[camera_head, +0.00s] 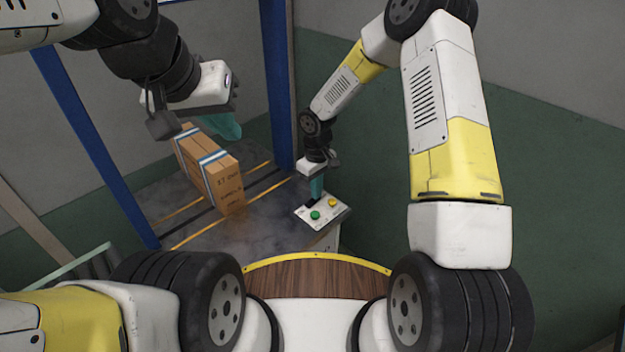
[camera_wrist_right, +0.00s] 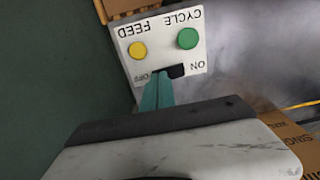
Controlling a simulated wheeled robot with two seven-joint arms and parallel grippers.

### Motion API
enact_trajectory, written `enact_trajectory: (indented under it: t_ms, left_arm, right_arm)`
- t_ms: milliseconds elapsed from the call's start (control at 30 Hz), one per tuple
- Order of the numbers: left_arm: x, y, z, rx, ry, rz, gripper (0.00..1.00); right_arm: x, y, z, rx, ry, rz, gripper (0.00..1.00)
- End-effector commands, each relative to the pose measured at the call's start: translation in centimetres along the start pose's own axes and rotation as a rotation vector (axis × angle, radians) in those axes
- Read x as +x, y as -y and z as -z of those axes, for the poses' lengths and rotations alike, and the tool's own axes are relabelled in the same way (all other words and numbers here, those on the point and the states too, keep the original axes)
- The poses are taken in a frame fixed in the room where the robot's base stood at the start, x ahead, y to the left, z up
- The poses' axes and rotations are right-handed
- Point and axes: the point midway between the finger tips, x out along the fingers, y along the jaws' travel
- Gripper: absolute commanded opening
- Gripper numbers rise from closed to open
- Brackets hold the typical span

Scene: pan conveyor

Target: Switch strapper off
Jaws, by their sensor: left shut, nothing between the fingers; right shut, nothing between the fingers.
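The white control panel (camera_head: 325,215) sits on the corner of the machine table, with a green button (camera_head: 315,215) and a yellow button (camera_head: 332,202). In the right wrist view the panel (camera_wrist_right: 155,43) appears upside down, with a black switch (camera_wrist_right: 176,71) between the ON and OFF labels. My right gripper (camera_head: 315,195) is shut and points down at the panel. Its teal fingertips (camera_wrist_right: 158,80) are at the OFF side of the switch and hide part of it; I cannot tell if they touch. My left gripper (camera_head: 228,127) is shut and empty, above and behind the carton.
A brown carton (camera_head: 222,178) with blue and white straps stands on the dark machine table (camera_head: 262,222). Blue posts (camera_head: 278,85) of the frame rise on both sides. A wooden surface with a yellow edge (camera_head: 318,257) lies in front. Green wall and floor are at the right.

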Motion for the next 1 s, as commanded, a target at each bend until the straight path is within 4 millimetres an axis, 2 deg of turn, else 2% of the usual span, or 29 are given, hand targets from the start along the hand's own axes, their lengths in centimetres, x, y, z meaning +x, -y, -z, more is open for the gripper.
enact_trajectory:
  t_ms: [467,1000]
  left_arm:
    - [0.0,0.0,0.0,0.0,0.0,0.0,0.0]
    - [0.0,0.0,0.0,0.0,0.0,0.0,0.0]
  right_arm:
    - [0.3,0.0,0.0,-0.001,0.0,0.0,0.0]
    - [-4.0,0.0,0.0,0.0,-0.001,0.0,0.0]
